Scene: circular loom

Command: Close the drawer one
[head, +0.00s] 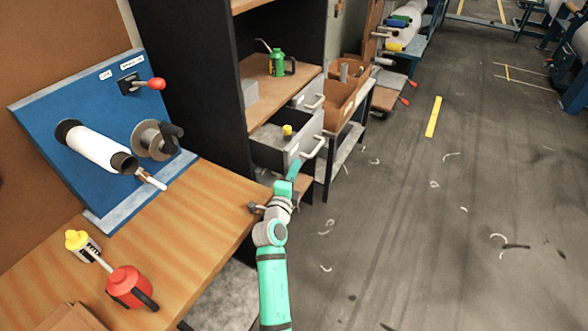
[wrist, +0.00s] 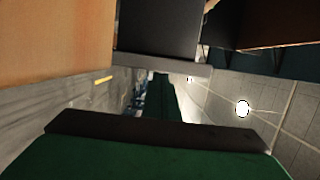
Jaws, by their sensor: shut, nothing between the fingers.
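Two grey drawers stand pulled out of the dark cabinet in the head view. The lower drawer (head: 270,154) is well out, with a pale handle (head: 313,147) on its front and a small yellow-topped item (head: 287,131) inside. The upper drawer (head: 306,92) is also out, with its own handle (head: 316,102). No number shows, so I cannot tell which is drawer one. My gripper (head: 295,168) is shut and empty, just below and in front of the lower drawer. Contact cannot be told. In the wrist view a dark block with a grey edge (wrist: 162,62) lies ahead.
A green oil can (head: 277,63) stands on the shelf above the drawers. Brown bins (head: 340,101) stand beyond the drawers. The floor at right is open.

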